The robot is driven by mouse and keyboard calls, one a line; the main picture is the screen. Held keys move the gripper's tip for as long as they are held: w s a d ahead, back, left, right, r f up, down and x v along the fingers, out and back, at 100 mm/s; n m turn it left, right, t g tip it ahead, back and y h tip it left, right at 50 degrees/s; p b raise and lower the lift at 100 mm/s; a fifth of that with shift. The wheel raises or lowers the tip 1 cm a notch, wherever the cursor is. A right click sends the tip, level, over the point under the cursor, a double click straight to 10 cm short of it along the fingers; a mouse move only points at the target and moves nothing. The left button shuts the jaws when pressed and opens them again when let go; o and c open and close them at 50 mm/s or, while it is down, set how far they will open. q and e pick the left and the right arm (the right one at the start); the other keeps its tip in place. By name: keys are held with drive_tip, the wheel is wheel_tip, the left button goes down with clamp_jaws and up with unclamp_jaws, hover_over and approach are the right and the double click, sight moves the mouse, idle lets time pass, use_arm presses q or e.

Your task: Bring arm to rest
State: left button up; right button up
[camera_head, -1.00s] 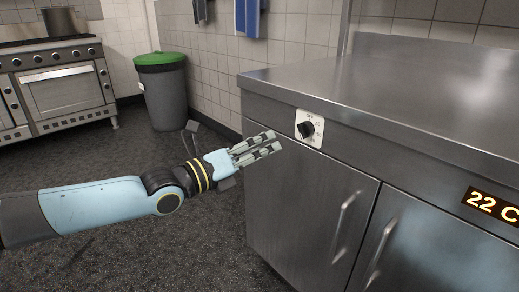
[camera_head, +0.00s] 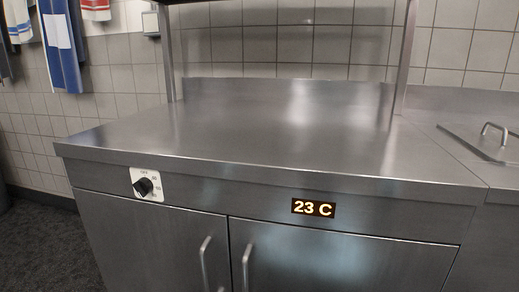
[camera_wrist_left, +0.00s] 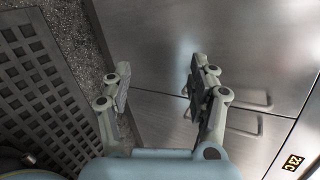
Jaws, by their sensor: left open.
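My left gripper (camera_wrist_left: 160,85) shows in the left wrist view with its two fingers spread apart and nothing between them. It is in front of the steel cabinet doors (camera_wrist_left: 165,35), with the door handles (camera_wrist_left: 235,100) beyond its right finger. I cannot tell the exact gap to the doors. Neither arm shows in the head view. The head view holds the steel counter (camera_head: 270,140) with a black control knob (camera_head: 144,186) on a white plate and a display (camera_head: 313,208) reading 23 C.
The counter top is bare. A lid with a handle (camera_head: 490,140) lies at the right. Towels (camera_head: 62,45) hang on the tiled wall at upper left. Dark floor (camera_head: 45,245) shows at lower left. A dark perforated panel (camera_wrist_left: 40,90) is at the left of the wrist view.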

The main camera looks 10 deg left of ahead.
use_arm(q)
drive_tip(key=s+d+f+n+g, duration=0.3)
drive_tip(key=s+f+n+g, duration=0.15)
drive_tip(key=s+f, duration=0.6)
drive_tip(key=s+d+f+n+g, duration=0.2)
drive_tip(key=s+n, duration=0.3)
drive_tip(key=s, duration=0.3)
drive_tip(key=s+d+f+n+g, duration=0.1)
drive_tip(key=s+f+n+g, duration=0.2)
drive_tip(key=s, duration=0.6)
drive_tip(key=s+d+f+n+g, duration=0.2)
drive_tip(key=s+f+n, duration=0.4)
drive_tip(key=s, duration=0.3)
drive_tip(key=shift+d+f+n, duration=0.25)
drive_tip(key=shift+d+n, duration=0.1)
drive_tip(key=shift+n, duration=0.3)
drive_tip(key=shift+c, duration=0.3)
